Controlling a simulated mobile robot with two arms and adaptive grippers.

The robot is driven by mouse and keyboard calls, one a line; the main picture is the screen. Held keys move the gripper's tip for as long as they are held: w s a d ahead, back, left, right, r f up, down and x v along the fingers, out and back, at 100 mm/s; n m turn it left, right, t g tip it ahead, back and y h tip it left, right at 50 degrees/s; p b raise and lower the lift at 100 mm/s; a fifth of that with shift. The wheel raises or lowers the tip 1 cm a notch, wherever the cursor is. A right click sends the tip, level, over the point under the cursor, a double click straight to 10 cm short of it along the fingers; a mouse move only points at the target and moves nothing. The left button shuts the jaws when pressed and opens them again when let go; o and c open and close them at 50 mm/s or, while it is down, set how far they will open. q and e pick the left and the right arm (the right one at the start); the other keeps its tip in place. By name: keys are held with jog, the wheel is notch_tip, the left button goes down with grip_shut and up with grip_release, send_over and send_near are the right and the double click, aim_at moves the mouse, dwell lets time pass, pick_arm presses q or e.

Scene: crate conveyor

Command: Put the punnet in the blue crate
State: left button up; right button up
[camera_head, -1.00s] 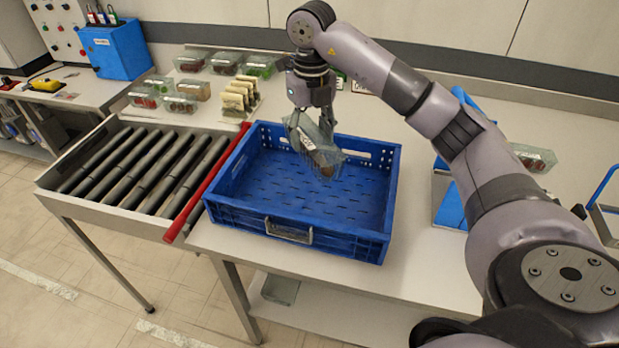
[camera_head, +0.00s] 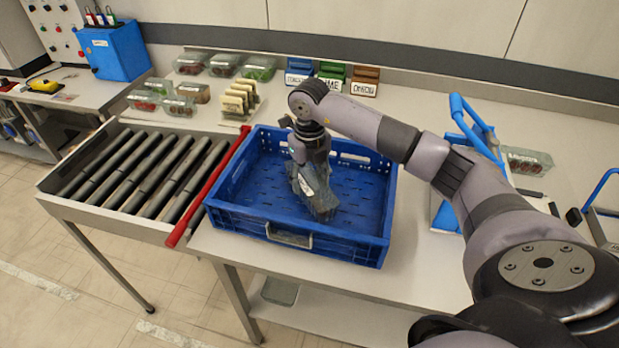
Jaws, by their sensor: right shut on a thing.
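The blue crate (camera_head: 330,242) stands on the white table beside the red bar. My right gripper (camera_head: 308,172) points down inside the crate, near its middle. It is shut on the clear punnet (camera_head: 318,192), which is tilted and low in the crate. I cannot tell whether the punnet touches the crate floor. The arm and gripper hide part of the crate's back wall and the top of the punnet. My left gripper is not in view.
A roller conveyor (camera_head: 140,172) with a red bar (camera_head: 208,185) adjoins the crate's left. Several punnets (camera_head: 222,65) and a rack (camera_head: 238,98) stand behind. Labelled boxes (camera_head: 331,78) stand at the back. Another punnet (camera_head: 527,160) and a blue-handled device (camera_head: 470,125) are at right.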

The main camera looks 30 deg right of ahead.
aim_at(309, 175)
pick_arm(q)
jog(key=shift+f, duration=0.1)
pick_arm(e)
jog(key=o, duration=0.7)
jog(key=shift+f, duration=0.1)
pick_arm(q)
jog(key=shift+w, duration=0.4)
pick_arm(e)
jog(key=o, duration=0.5)
pick_arm(q)
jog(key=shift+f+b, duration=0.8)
jog(key=shift+b, duration=0.1)
pick_arm(e)
notch_tip(309, 175, up, 12)
